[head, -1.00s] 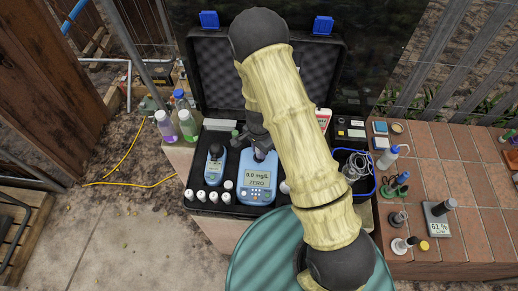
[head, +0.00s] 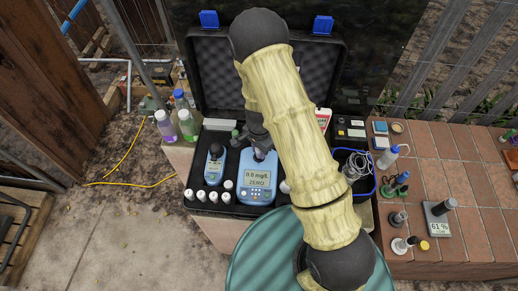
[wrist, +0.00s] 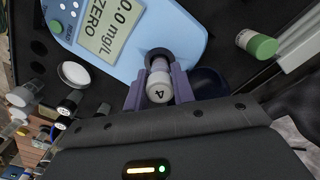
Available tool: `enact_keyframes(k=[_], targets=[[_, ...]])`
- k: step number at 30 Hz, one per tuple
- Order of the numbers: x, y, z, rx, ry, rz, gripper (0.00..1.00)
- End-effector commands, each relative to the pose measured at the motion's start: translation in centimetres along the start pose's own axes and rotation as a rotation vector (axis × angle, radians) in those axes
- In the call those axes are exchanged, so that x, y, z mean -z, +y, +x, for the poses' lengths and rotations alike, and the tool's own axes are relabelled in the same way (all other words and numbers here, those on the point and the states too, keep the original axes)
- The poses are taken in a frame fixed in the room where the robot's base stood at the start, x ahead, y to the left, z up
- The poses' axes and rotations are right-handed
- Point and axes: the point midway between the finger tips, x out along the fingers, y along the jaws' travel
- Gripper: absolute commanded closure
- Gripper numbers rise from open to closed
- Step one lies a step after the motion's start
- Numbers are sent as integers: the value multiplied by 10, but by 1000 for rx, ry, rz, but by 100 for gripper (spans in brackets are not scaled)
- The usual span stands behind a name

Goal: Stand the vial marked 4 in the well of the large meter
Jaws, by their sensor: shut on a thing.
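The large meter (head: 257,181) is light blue, with a display reading 0.0 mg/L and ZERO; it stands in the open case and also fills the top of the wrist view (wrist: 185,28). Its round dark well (wrist: 158,53) lies at the fingertips. My gripper (wrist: 159,82) is shut on the vial marked 4 (wrist: 159,88), whose white cap faces the wrist camera. The vial lines up with the well, and its far end is at the well's mouth; I cannot tell how deep it sits. In the head view my arm hides most of the gripper and the vial.
A small blue meter (head: 215,165) stands left of the large one. Several white-capped vials (head: 201,196) stand along the case's front. A green-capped vial (wrist: 258,45) is close to the gripper. A coiled cable (head: 354,165) lies right. Bottles and instruments stand on the brick ledge (head: 455,180).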

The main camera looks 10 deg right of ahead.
Motion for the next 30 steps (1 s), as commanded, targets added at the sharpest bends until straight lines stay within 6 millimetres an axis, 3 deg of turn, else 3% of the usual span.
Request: enact_keyframes(k=[20, 21, 24, 30], targets=[[-1, -1, 24, 0, 0, -2, 91], [-1, -1, 23, 1, 0, -2, 71], [-1, 0, 22, 0, 0, -2, 52], [0, 0, 22, 0, 0, 0, 50]])
